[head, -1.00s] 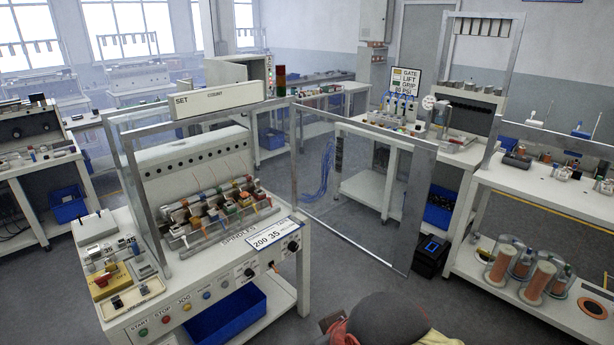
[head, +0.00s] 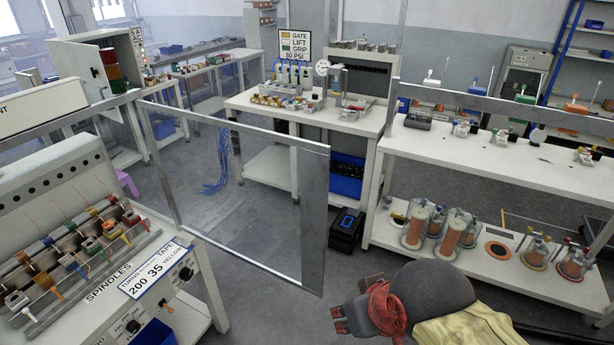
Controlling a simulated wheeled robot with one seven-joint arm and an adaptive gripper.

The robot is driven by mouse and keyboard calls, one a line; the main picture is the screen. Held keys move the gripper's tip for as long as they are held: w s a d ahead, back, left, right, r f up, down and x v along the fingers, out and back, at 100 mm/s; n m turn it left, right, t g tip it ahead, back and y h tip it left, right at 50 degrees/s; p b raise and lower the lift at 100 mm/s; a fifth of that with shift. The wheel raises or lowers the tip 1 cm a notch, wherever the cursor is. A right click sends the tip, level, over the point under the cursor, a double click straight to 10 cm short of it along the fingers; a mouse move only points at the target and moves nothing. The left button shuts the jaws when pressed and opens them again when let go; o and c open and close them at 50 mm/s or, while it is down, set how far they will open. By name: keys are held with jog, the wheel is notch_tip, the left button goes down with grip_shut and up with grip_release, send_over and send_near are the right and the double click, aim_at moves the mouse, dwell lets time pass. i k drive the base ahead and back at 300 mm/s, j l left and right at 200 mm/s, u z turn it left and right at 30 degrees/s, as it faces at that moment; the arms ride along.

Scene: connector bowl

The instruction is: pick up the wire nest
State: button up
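No thing in the head view can be surely named as the wire nest. A loose bundle of blue wires or tubes (head: 217,172) shows behind the clear gate panel, hanging or lying by the left side of the back bench; its lower end spreads near the floor. My gripper (head: 338,320) is at the bottom of the head view, with its dark fingers pointing left. Red material (head: 385,308) is wrapped around my wrist. The finger gap is too unclear to tell open from shut. The blue bundle is far beyond my gripper, and they do not touch.
A metal-framed clear gate (head: 315,215) stands between me and the back bench (head: 240,103). A winding machine (head: 185,300) stands at left. A right bench (head: 480,160) has copper spools (head: 416,226) on its lower shelf. A black box (head: 346,229) stands on the floor.

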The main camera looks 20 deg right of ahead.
aim_at(106, 224)
jog(key=i+l+z, duration=0.25)
jog(key=z, duration=0.2)
jog(key=i+l+z, duration=0.1)
jog(key=i+z, duration=0.4)
jog(key=i+u, duration=0.3)
jog(key=i+l+u, duration=0.15)
jog(key=u, duration=0.15)
jog(key=i+u, duration=0.15)
jog(key=u, duration=0.25)
jog(key=i+l+u, duration=0.15)
jog(key=u, duration=0.25)
jog(key=i+l+u, duration=0.1)
jog(key=u, duration=0.35)
jog(key=i+l+u, duration=0.1)
jog(key=u, duration=0.3)
jog(key=l+u, duration=0.25)
jog(key=u, duration=0.15)
jog(key=i+l+u, duration=0.15)
jog(key=l+u, duration=0.65)
jog(key=i+j, duration=0.05)
